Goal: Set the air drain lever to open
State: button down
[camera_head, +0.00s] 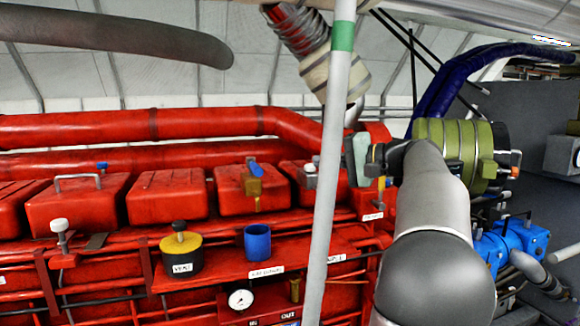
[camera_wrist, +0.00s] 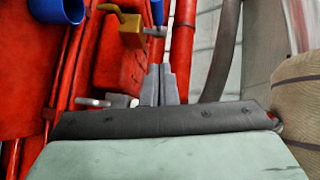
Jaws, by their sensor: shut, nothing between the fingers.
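A brass valve (camera_head: 253,185) with a short blue lever (camera_head: 257,169) stands on the front of a red box, above a blue cup (camera_head: 257,243). I take the blue lever for the air drain lever; the small labels are hard to read. In the wrist view the brass valve (camera_wrist: 131,31) is at the top, with the blue lever (camera_wrist: 157,12) at its right and the blue cup (camera_wrist: 56,10) at top left. My gripper (camera_wrist: 162,72) is shut and empty, its fingertips apart from the valve and just below it in that view. In the head view the fingertips are not clear near the pole.
A pale pole (camera_head: 331,170) crosses the head view in front of the red machinery. A yellow-and-black vent pot (camera_head: 181,252), a gauge (camera_head: 240,298) and red pipes (camera_head: 200,124) are around. A ribbed hose (camera_head: 330,72) hangs above my wrist.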

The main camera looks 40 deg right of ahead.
aim_at(255, 174)
jog(key=s+a+p+x, duration=0.1)
jog(key=a+p+x, duration=0.1)
jog(key=x, duration=1)
jog(key=shift+a+f+p, duration=0.2)
jog(key=shift+a+p, duration=0.15)
jog(key=shift+p, duration=0.3)
